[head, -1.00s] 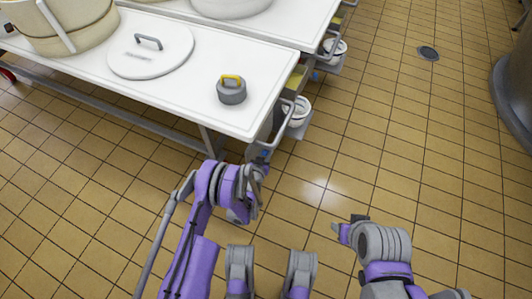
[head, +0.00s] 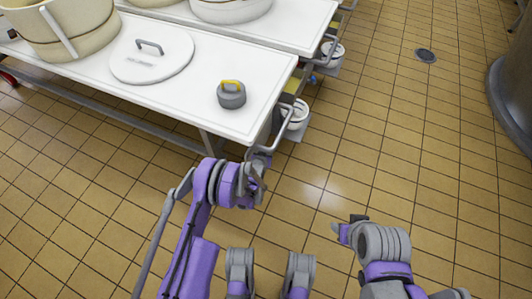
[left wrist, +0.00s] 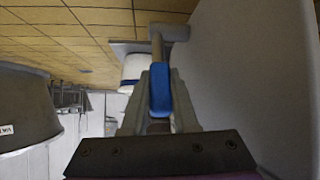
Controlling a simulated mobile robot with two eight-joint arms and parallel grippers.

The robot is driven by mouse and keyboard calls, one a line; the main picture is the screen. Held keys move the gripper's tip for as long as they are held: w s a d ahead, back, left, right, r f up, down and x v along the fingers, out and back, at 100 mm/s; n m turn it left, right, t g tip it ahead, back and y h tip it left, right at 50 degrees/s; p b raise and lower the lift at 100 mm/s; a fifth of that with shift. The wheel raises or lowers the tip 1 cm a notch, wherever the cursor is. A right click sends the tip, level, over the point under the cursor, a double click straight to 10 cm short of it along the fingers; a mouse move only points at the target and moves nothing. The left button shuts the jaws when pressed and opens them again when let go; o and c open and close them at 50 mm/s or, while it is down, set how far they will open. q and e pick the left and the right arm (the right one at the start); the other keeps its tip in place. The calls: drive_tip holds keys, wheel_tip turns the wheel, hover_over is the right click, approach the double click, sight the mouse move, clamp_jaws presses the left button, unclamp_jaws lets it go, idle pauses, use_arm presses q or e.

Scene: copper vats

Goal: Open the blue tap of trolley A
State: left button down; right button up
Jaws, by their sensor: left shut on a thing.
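The blue tap (left wrist: 160,90) shows in the left wrist view as a blue handle between the two grey fingers of my left gripper (left wrist: 160,108). The gripper is shut on it. In the head view my left gripper (head: 262,163) is below the right end of the near white-topped trolley (head: 190,108), and it hides the tap there. I see no letter on this trolley. My right gripper (head: 342,232) is over the open floor, apart from the trolley; its jaws are too small to read.
On the trolley top are a grey pot with a yellow handle (head: 232,98), a white lid (head: 150,62) and a large vat (head: 70,35).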

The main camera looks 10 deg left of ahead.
use_arm(q)
drive_tip(key=c, duration=0.7)
unclamp_jaws()
drive_tip(key=shift+r, duration=0.1)
drive_tip(key=p+v, duration=0.2)
drive_tip(key=v, duration=0.8)
drive_tip(key=shift+s+a+r, duration=0.1)
drive_tip(key=shift+s+r, duration=0.1)
drive_tip(key=shift+s, duration=0.1)
